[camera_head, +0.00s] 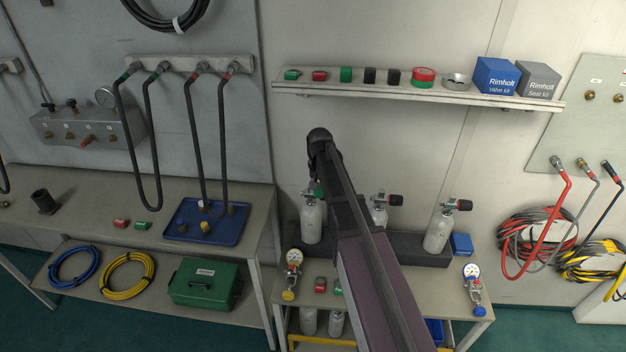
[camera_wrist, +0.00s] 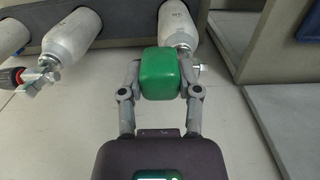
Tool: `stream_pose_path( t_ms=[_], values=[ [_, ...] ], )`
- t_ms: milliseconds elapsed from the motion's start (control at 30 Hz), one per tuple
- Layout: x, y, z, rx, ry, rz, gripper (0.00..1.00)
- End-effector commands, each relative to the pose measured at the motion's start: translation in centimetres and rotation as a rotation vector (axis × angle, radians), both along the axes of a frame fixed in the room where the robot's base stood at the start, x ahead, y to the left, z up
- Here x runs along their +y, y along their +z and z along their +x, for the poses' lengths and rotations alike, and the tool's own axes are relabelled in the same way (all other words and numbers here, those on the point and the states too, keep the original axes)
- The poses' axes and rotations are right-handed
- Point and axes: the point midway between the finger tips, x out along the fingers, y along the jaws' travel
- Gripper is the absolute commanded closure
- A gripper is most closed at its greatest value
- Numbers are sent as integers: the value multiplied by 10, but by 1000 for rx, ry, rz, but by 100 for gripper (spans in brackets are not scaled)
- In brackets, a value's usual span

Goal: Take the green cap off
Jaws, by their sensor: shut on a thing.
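The green cap (camera_wrist: 159,74) is a rounded block between the two fingers of my gripper (camera_wrist: 161,82) in the wrist view. My gripper is shut on it. Behind the cap is a white cylinder (camera_wrist: 177,24) with a metal valve (camera_wrist: 195,70) that shows only in part. The cap hides where it meets the valve, so I cannot tell whether it is seated. In the head view the cylinder (camera_head: 311,222) stands at the left of the rack, and a bit of the green cap (camera_head: 319,188) shows beside my arm, which hides most of my gripper.
A shelf (camera_head: 420,94) with coloured blocks and boxes is above. A blue tray (camera_head: 207,222) lies on the left bench.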

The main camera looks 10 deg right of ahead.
Motion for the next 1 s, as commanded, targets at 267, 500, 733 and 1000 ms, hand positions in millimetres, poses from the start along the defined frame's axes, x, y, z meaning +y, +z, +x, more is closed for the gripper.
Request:
stream_pose_path(
  t_ms=[267,500,733,1000],
  values=[
    [-13,6,-62,0,-1,0,75],
    [-19,8,-86,0,-1,0,75],
    [-20,9,-92,0,-1,0,75],
    [-21,9,-92,0,-1,0,75]
  ],
)
